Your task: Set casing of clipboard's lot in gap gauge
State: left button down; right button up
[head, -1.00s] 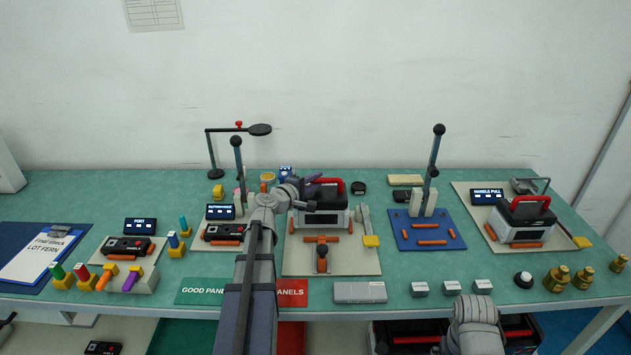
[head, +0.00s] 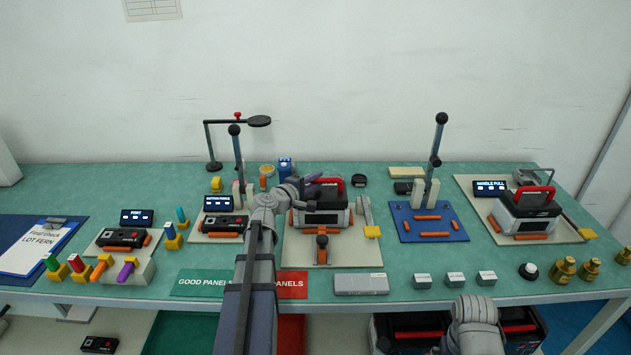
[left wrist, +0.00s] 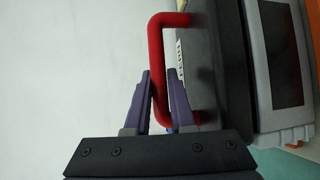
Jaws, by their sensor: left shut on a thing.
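A grey casing (head: 318,218) with a black top and red handle is over the middle beige fixture board (head: 370,252), between orange blocks. Whether it rests on the board is unclear. My left gripper (head: 312,188) is at this casing; in the left wrist view its fingers (left wrist: 163,100) are shut around the red handle (left wrist: 157,60). I cannot confirm which fixture is the gap gauge. My right arm shows at the bottom, its gripper out of view.
A similar casing (head: 528,217) sits on the "HANDLE PULL" board at right. A blue board (head: 460,232) with orange blocks and a lever is between them. A grey block (head: 361,284) and white cubes line the front.

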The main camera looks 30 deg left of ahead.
pick_arm(q)
jog(key=shift+f, duration=0.1)
dwell(0.6)
jog(key=c, duration=0.7)
grip_release()
jog(key=shift+s, duration=0.1)
jog(key=s, duration=0.2)
jog(key=s+r, duration=0.1)
jog(key=s, duration=0.2)
jog(key=s+p, duration=0.1)
jog(key=s, duration=0.1)
jog(key=shift+s+a+r, duration=0.2)
jog(key=shift+s+a, duration=0.05)
jog(key=shift+s, duration=0.05)
